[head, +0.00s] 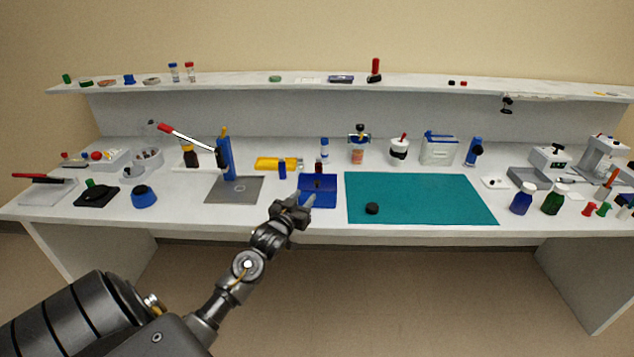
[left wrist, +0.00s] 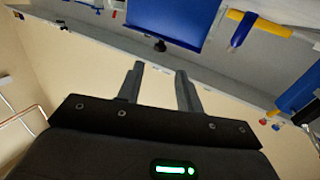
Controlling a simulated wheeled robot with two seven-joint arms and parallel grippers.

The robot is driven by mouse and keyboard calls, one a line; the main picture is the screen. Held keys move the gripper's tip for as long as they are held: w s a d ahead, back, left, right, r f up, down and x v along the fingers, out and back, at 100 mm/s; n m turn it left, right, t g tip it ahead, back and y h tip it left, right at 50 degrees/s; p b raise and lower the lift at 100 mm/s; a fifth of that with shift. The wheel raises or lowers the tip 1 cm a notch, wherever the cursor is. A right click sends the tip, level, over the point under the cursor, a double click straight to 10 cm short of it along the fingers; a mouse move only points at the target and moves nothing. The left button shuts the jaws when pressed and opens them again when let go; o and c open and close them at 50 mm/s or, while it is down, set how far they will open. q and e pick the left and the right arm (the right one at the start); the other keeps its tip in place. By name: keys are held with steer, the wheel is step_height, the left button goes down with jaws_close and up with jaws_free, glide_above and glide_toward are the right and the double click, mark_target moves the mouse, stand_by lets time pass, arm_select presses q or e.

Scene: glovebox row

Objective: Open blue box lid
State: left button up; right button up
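The blue box (head: 318,191) sits on the white bench, just left of the teal mat; a small dark spot shows on its blue face. I cannot tell how its lid stands. It also shows as a blue panel (left wrist: 165,20) at the top of the left wrist view, cut off by the frame. My left gripper (head: 307,200) is at the box's front left and covers part of it in the head view. In the left wrist view its two fingers (left wrist: 160,70) are apart with nothing between them. Touch with the box cannot be told. My right gripper is out of view.
The teal mat (head: 425,192) with a black puck (head: 372,208) lies to the right. A grey plate (head: 233,190) with a blue upright (head: 226,158) stands left.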

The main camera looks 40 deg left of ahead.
mark_target(316, 183)
arm_select(q)
steer(key=p+x, duration=0.1)
steer(key=x, duration=0.9)
steer(key=shift+w, duration=0.1)
steer(key=shift+c, duration=0.2)
jaws_close()
